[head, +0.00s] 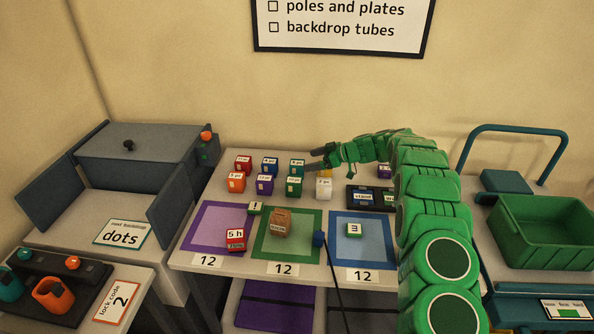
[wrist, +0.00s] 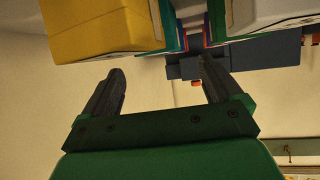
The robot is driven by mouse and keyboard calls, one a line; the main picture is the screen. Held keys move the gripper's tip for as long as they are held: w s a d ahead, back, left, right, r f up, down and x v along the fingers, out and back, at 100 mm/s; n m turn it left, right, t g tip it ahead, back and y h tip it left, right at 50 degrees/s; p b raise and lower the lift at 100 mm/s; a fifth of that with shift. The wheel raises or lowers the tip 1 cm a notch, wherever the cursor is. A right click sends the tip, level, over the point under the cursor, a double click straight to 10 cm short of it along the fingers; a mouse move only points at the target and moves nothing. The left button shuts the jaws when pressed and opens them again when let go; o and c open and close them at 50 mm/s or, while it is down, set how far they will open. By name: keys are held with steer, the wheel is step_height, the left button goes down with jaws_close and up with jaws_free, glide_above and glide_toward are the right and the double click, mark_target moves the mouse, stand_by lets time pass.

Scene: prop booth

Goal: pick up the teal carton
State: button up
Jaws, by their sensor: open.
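The teal carton (head: 297,164) stands in the back row of small labelled cartons on the table, its top label facing up. My gripper (head: 317,160) comes in from the right, its fingertips just right of the teal carton. Contact cannot be judged. In the wrist view my gripper (wrist: 163,72) is open, with nothing between its two dark fingers. A large yellow surface (wrist: 95,25) fills the upper left of that view, with a teal strip (wrist: 170,38) at its edge, probably part of the teal carton.
A white carton (head: 324,188), a green carton (head: 294,187) and a purple one (head: 264,185) stand in the front row. Red (head: 243,163) and blue (head: 270,165) cartons stand left of the teal one. Coloured mats with blocks lie nearer. A green crate (head: 545,235) stands right.

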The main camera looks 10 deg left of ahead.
mark_target(301, 164)
steer(key=shift+f+x, duration=0.15)
steer(key=shift+x, duration=1.2)
steer(key=shift+f+x, duration=0.2)
steer(key=shift+x, duration=1.15)
steer(key=shift+d, duration=0.2)
steer(key=shift+r, duration=0.1)
steer(key=shift+c, duration=0.3)
steer(key=c, duration=1.2)
